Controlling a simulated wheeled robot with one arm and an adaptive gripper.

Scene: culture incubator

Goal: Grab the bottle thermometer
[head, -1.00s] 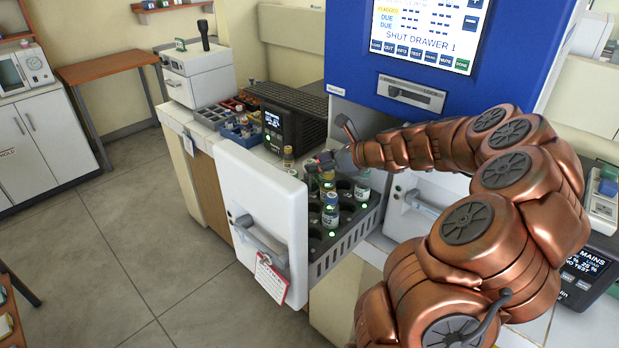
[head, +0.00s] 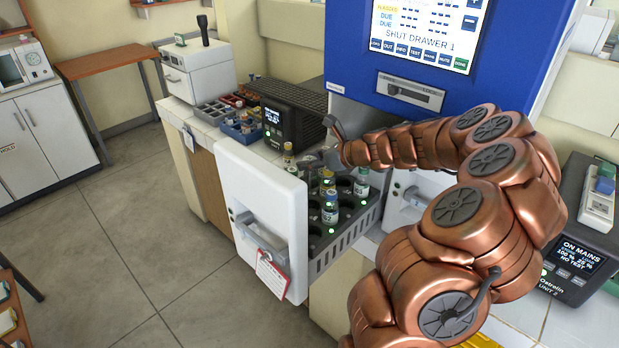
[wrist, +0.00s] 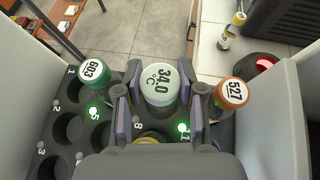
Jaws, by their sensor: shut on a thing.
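The bottle thermometer (wrist: 161,84) has a pale cap reading 34.0 °C and shows in the wrist view between my fingers. My gripper (wrist: 158,108) is shut on it, one padded finger on each side. In the head view my gripper (head: 312,162) is over the back part of the open drawer rack. I cannot tell the thermometer apart there. Its lower part is hidden in the wrist view, so I cannot tell whether it stands in a slot.
A green-capped 603 bottle (wrist: 93,76) and an orange-capped 527 bottle (wrist: 232,93) flank my fingers closely. The rack (head: 345,240) has several empty slots. A bottle (head: 288,156) stands behind the drawer front (head: 262,190). Drawer walls bound both sides.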

